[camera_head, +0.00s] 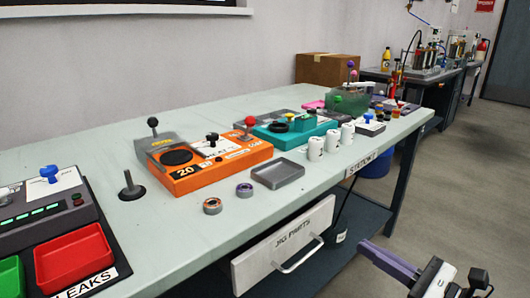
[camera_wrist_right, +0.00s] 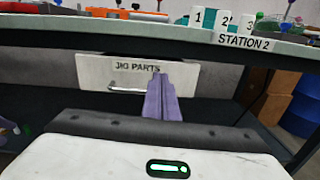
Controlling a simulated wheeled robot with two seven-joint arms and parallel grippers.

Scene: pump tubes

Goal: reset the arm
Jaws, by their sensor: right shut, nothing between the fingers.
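My right gripper (camera_head: 388,262) is at the lower right of the head view, in front of the bench and below its top. Its purple fingers are together with nothing between them. In the right wrist view the shut fingers (camera_wrist_right: 160,98) point toward the white JIG PARTS drawer front (camera_wrist_right: 118,75) and overlap its lower right part in the picture. The gripper looks apart from the drawer (camera_head: 284,245) in the head view. My left gripper does not show in the head view. A small purple shape at the left edge of the wrist view is too cut off to name.
The pale green bench top (camera_head: 150,235) holds an orange station (camera_head: 217,163), a teal station (camera_head: 290,133), a grey tray (camera_head: 277,173), two small rings, three numbered white cups (camera_head: 316,148) and a red bin (camera_head: 74,256). The floor (camera_head: 440,190) right of the bench is clear.

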